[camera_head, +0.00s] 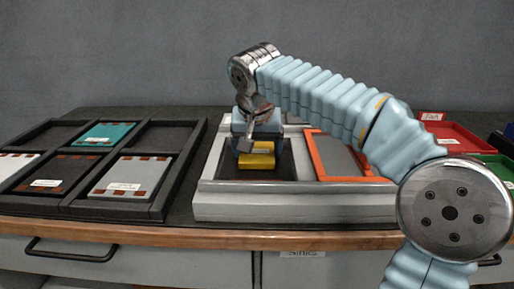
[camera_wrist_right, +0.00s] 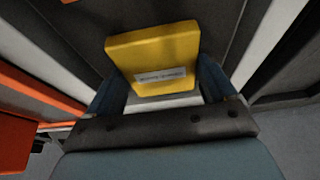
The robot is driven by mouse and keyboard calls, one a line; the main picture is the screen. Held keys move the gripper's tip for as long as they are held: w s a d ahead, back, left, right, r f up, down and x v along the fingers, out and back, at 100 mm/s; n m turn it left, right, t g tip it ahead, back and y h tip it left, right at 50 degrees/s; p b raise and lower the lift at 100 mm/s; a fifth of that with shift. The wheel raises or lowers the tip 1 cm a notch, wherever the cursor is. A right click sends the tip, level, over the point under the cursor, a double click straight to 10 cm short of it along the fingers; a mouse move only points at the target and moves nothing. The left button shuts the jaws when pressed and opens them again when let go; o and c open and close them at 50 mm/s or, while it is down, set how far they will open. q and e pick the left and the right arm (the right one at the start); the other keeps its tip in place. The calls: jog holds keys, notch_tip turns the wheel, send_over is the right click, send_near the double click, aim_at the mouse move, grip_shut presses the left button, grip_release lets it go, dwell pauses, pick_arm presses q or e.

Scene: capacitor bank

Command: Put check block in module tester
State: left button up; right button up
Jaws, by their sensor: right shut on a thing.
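The check block is a yellow block with a printed label; it shows in the head view (camera_head: 257,158) and in the right wrist view (camera_wrist_right: 150,52). My right gripper (camera_head: 256,150) is shut on it, with a finger on each side in the wrist view (camera_wrist_right: 158,100). The module tester (camera_head: 290,207) is a light grey box with a dark recess on its left and an orange-framed panel on its right. The block is at the dark recess; I cannot tell whether it touches the floor of it. My left gripper is not in view.
A black tray (camera_head: 172,179) with compartments stands on the left, holding teal (camera_head: 105,134), dark and grey modules. A red bin (camera_head: 455,137) and a green bin (camera_head: 499,166) stand at the right. The wooden bench edge (camera_head: 150,236) runs along the front.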

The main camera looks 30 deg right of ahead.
jog(key=o, duration=1.1)
jog(key=shift+f, duration=0.1)
jog(key=shift+r, duration=0.45)
jog(key=p+v, duration=0.2)
jog(key=v, duration=0.9)
jog(key=shift+s+a+r+p, duration=0.15)
jog(key=shift+s+p, duration=0.05)
jog(key=shift+p, duration=0.15)
